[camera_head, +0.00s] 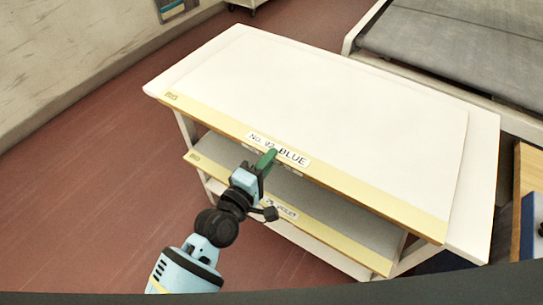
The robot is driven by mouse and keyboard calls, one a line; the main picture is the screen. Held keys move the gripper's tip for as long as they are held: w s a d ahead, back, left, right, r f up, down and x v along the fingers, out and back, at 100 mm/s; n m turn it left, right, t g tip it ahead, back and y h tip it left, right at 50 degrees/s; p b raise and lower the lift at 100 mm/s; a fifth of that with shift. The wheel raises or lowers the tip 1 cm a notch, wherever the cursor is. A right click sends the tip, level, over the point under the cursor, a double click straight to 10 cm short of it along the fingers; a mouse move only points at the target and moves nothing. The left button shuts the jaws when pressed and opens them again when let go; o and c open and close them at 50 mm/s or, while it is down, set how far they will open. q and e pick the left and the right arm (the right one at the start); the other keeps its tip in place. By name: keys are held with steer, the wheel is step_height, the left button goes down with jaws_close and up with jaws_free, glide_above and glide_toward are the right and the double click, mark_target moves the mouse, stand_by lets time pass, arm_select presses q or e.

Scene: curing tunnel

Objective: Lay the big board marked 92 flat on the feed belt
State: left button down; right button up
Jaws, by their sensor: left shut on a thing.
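The big board marked 92 (310,95) is a large white sheet with a yellow front strip and a label reading "No. 92 BLUE". It lies flat on the top of a white rack. My left gripper (266,160) is at the middle of its front edge, beside the label, shut on that edge; its green fingertip covers part of the strip. The feed belt (450,45) appears to be the grey belt with a white frame at the upper right, apart from the board. My right gripper is not in view.
A grey board (330,197) with a yellow strip and a partly hidden label lies on the shelf below. The white rack (480,185) stands close to the belt frame. Wooden and blue items (528,205) stand at the right edge. Red floor (90,150) is clear on the left.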

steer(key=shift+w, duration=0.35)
